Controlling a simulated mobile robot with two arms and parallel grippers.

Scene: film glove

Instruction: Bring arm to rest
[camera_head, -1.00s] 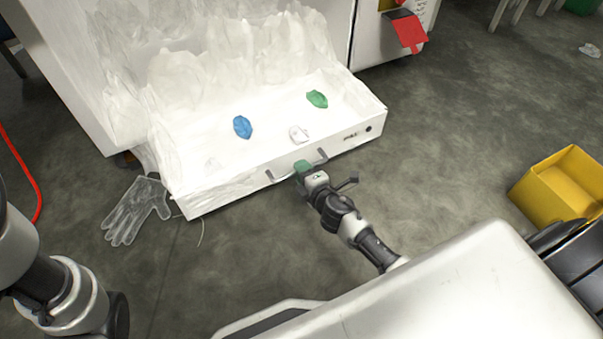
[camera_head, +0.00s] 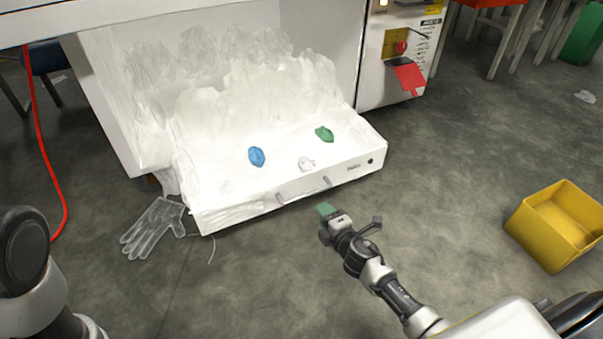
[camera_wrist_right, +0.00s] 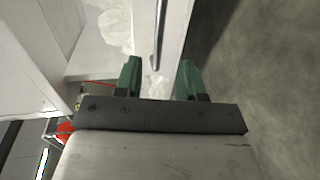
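My right gripper (camera_head: 327,210) is in front of the white drawer (camera_head: 230,218) of the machine, apart from its handle (camera_head: 305,189). In the right wrist view my right gripper (camera_wrist_right: 158,80) has its two green fingers spread with nothing between them, and the drawer handle (camera_wrist_right: 160,35) lies beyond the fingertips. My left arm (camera_head: 30,270) shows at the lower left edge of the head view, but its gripper is out of frame.
The open drawer holds crumpled clear film, a blue piece (camera_head: 257,156), a green piece (camera_head: 324,133) and a white piece (camera_head: 306,163). A clear glove (camera_head: 156,228) lies on the floor at left. A yellow bin (camera_head: 556,226) stands at right. The floor between is clear.

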